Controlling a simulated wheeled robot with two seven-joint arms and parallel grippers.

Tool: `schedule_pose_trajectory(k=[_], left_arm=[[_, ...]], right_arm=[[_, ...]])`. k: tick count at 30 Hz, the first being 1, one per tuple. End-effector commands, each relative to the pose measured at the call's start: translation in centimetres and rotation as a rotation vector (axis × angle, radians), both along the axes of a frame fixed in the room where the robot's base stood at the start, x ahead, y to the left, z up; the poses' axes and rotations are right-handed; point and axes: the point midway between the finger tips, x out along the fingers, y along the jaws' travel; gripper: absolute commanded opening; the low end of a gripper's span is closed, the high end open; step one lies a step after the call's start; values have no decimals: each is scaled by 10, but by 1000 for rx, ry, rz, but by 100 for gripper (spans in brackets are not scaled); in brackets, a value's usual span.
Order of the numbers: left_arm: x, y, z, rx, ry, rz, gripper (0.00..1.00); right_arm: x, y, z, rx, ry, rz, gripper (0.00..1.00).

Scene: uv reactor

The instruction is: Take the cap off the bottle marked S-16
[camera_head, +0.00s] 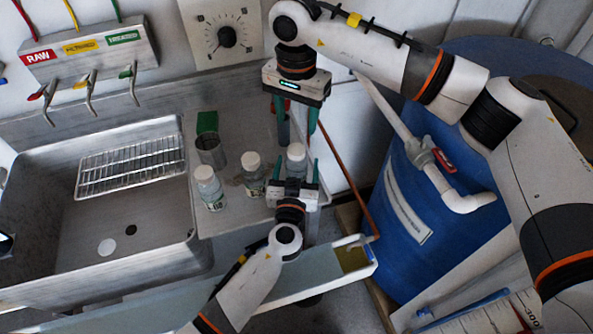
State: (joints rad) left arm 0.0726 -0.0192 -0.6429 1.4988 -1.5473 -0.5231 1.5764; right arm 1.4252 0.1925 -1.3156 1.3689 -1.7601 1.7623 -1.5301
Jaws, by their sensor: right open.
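Three clear bottles with pale caps stand on the steel counter (231,218): a left bottle (210,191), a middle bottle (254,183) and a right bottle (296,163). Their labels are too small to read, so I cannot tell which is S-16. My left gripper (296,172) reaches in from below, its fingers on either side of the right bottle, whose lower part it hides. I cannot tell whether they touch it. My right gripper (297,128) points down behind and above the right bottle, open, fingers apart, with nothing seen between them.
A steel sink (150,225) with a wire rack (130,167) lies at left. A metal cup (211,151) and a green block (207,122) stand behind the bottles. A blue drum (400,215) with a white pipe (462,201) stands at right. A copper-coloured tube (345,180) runs close beside both grippers.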

Motion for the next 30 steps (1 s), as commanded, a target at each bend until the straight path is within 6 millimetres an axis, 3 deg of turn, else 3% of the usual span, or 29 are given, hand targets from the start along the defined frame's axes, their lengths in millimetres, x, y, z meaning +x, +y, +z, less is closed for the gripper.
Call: schedule_pose_trajectory(k=[13,26,30], left_arm=[[10,-1,0,0,0,1,70],[10,-1,0,0,0,1,0],[10,-1,0,0,1,1,0]], right_arm=[[0,0,0,1,0,0,54],[0,0,0,1,0,0,54],[0,0,0,1,0,-35,54]])
